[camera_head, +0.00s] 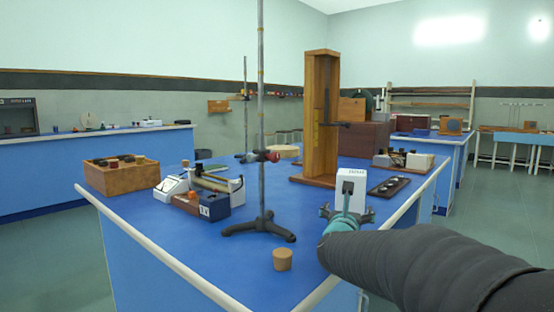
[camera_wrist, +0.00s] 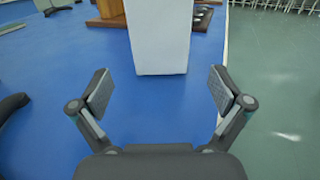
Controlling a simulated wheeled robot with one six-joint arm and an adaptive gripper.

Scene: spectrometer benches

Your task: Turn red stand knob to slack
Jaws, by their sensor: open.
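A metal stand rod (camera_head: 261,120) rises from a dark tripod base (camera_head: 257,228) on the blue bench. A clamp with a small red knob (camera_head: 273,156) sits partway up the rod. My gripper (camera_head: 347,208) is to the right of the stand and lower than the red knob, over the bench's right side. In the wrist view my gripper (camera_wrist: 163,95) is open and empty, its pads spread wide apart. A white block-like thing (camera_wrist: 160,35) stands just beyond the fingers. The red knob does not show in the wrist view; part of a dark base shows at its left edge.
A cork (camera_head: 282,259) stands near the bench's front edge. A tall wooden frame (camera_head: 322,120) stands behind the white box (camera_head: 350,187). A wooden box (camera_head: 122,177) and instruments are on the left. A dark tray (camera_head: 388,186) lies at right. Floor is clear beyond the right edge.

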